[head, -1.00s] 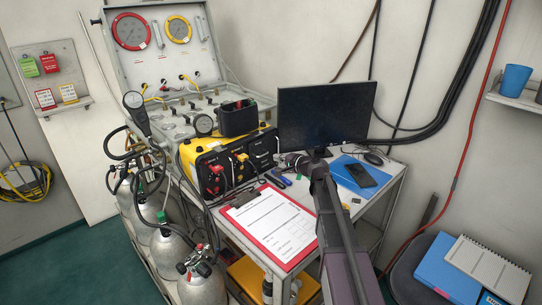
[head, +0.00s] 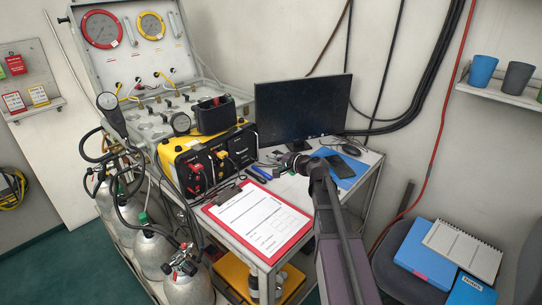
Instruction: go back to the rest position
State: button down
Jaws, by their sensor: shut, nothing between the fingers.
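My arm reaches up from the bottom of the head view over the right part of the white table (head: 347,209). My gripper (head: 281,160) is at its far end, in front of the monitor (head: 302,108), small and partly hidden by my own wrist. It is shut and nothing shows in it. A clipboard with a form (head: 257,220) lies on the table to the left of my arm. A blue folder (head: 345,177) with a dark phone (head: 340,165) lies to the right of my gripper.
The yellow-black comms box (head: 206,160) and diver air panel (head: 150,92) stand left. Several gas cylinders (head: 188,287) stand at lower left. A chair with blue binders (head: 433,258) is at lower right. Cups (head: 482,70) stand on a wall shelf at upper right.

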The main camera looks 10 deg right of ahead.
jog(key=shift+s+a, duration=0.1)
